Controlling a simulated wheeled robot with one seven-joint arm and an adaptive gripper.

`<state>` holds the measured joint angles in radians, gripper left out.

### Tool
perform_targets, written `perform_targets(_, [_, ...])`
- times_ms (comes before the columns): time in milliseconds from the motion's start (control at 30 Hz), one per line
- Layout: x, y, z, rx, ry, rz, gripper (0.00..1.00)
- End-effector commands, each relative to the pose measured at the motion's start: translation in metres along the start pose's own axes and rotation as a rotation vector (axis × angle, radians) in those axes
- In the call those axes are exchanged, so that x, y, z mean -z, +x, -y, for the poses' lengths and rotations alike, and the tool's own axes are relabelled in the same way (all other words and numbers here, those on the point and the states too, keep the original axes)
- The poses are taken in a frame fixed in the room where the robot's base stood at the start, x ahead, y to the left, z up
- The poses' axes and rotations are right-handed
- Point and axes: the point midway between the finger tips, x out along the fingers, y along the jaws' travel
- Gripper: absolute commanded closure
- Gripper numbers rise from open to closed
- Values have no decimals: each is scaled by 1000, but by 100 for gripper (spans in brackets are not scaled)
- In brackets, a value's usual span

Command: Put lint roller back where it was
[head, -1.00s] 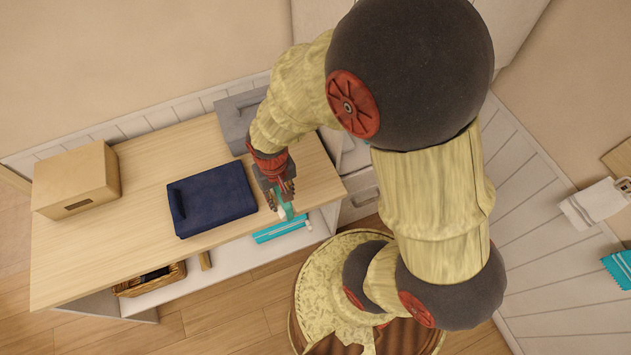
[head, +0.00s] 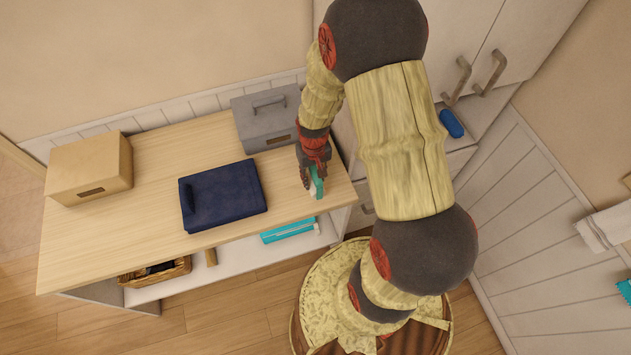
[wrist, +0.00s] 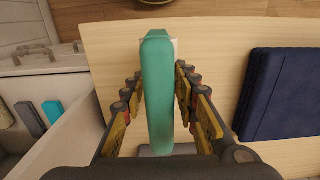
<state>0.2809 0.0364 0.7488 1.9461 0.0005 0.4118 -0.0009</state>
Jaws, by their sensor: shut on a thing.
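The lint roller (head: 318,184) has a teal handle; its roller end is not clear to me. My gripper (head: 309,182) is shut on it, above the right end of the wooden table (head: 150,222). In the wrist view the teal handle (wrist: 158,85) stands between my two fingers (wrist: 158,100), hiding part of the table behind it. A pale open drawer (wrist: 75,130) lies at the left in that view, apart from the roller. It holds a grey item (wrist: 30,119) and a blue item (wrist: 53,111).
A folded navy cloth (head: 222,195) lies mid-table. A tan box (head: 90,168) stands at the left, a grey box (head: 268,118) at the back right. A teal pack (head: 290,231) and wicker basket (head: 155,272) sit on the lower shelf. White cabinet doors (head: 500,45) stand behind my arm.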

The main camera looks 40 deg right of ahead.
Motion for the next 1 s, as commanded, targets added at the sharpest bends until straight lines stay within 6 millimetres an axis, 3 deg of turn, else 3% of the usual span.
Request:
perform_targets(233, [8, 13, -8, 0, 1, -1, 94])
perform_targets(467, [8, 42, -8, 0, -1, 0, 94])
perform_targets(867, [8, 47, -8, 0, 0, -2, 94])
perform_targets(900, [8, 46, -8, 0, 0, -2, 68])
perform_targets(1000, [8, 46, -8, 0, 0, -1, 62])
